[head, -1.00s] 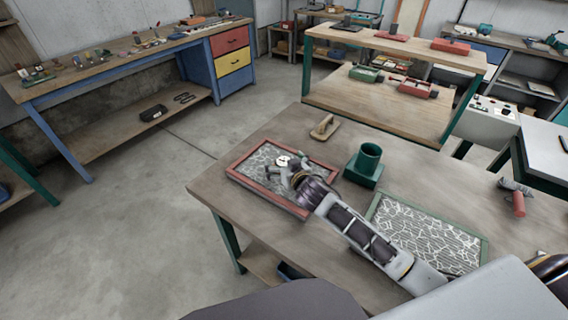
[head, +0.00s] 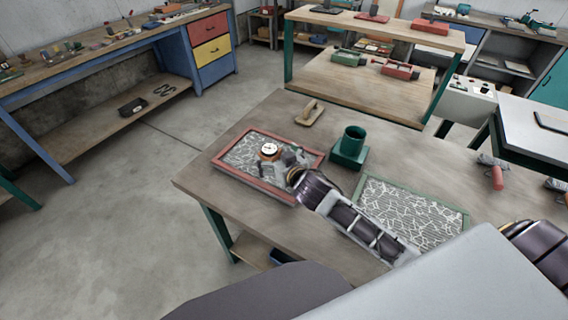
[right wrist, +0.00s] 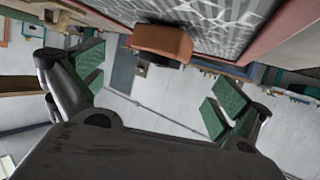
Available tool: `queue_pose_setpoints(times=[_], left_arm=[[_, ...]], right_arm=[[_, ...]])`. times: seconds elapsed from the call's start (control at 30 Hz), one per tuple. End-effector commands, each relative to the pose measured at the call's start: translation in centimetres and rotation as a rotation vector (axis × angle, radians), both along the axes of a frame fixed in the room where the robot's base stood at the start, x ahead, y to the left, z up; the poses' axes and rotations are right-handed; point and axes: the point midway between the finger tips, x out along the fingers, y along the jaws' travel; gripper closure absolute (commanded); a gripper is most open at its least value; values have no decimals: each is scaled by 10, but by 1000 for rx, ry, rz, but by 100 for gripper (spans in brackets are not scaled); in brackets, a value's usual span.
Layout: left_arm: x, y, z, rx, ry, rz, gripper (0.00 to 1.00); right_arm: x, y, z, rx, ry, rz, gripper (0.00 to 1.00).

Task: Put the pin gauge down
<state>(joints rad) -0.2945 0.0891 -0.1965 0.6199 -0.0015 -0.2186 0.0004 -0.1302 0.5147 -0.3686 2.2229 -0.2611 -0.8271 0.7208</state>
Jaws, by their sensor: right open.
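The pin gauge (head: 269,150), with a round white dial and an orange-brown body, stands on the fibre-patterned panel inside the red frame (head: 236,178). In the right wrist view its orange-brown body (right wrist: 162,41) shows at the top, beyond the fingertips, against the grey patterned surface. My right gripper (head: 284,163) is just right of the gauge in the head view. In the right wrist view the right gripper (right wrist: 155,88) has its green-padded fingers wide apart with nothing between them.
A green cup on a square base (head: 352,146) stands right of the red frame. A wooden float (head: 309,113) lies behind it. A green-framed panel (head: 414,212) lies at the right, near my forearm. A red-handled tool (head: 497,177) is further right. The table's left edge is bare.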

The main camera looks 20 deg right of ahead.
Motion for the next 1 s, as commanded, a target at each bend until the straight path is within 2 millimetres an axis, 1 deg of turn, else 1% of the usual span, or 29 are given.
queue_pose_setpoints(times=[0.03,0.4,0.6,0.8,1.0], left_arm=[[0,1,0,1,0,0,60],[1,15,-2,15,-1,-3,60],[1,15,-3,15,-1,-2,60],[2,12,-3,12,-3,-1,60],[2,10,-3,11,-2,-1,60]], right_arm=[[-5,0,0,0,2,1,0],[-35,-3,11,0,2,0,0],[-47,-4,17,0,0,-1,0],[-53,-4,19,-1,0,-1,0],[-53,-5,19,-1,0,-1,0]])
